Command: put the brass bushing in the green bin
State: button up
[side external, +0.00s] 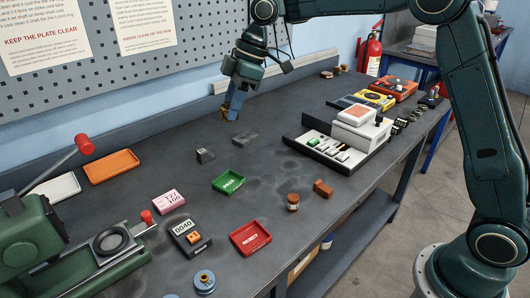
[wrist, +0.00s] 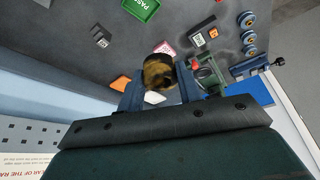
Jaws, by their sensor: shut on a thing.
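My gripper (side external: 232,108) is above the back part of the dark bench, fingers pointing down. In the wrist view, my gripper (wrist: 157,86) has its two blue fingers on either side of the brass bushing (wrist: 158,73), a dark gold round piece, and is shut on it. In the side view the brass bushing (side external: 224,113) shows only as a small brownish bit at the fingertips. The green bin (side external: 228,181) is a small shallow tray on the bench, nearer the camera than my gripper. Its edge shows at the top of the wrist view (wrist: 140,7), apart from the bushing.
A red tray (side external: 250,239), an orange tray (side external: 111,166) and a white tray (side external: 53,189) lie around the bench. Dark blocks (side external: 245,138) lie between my gripper and the green bin.

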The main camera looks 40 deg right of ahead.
jog(key=shift+r, duration=0.15)
notch_tip(320, 180, down, 16)
jog(key=shift+r, duration=0.1)
dwell(0.6)
jog(key=shift+f, duration=2.15)
jog(key=shift+f, duration=0.15)
jog(key=o, duration=1.2)
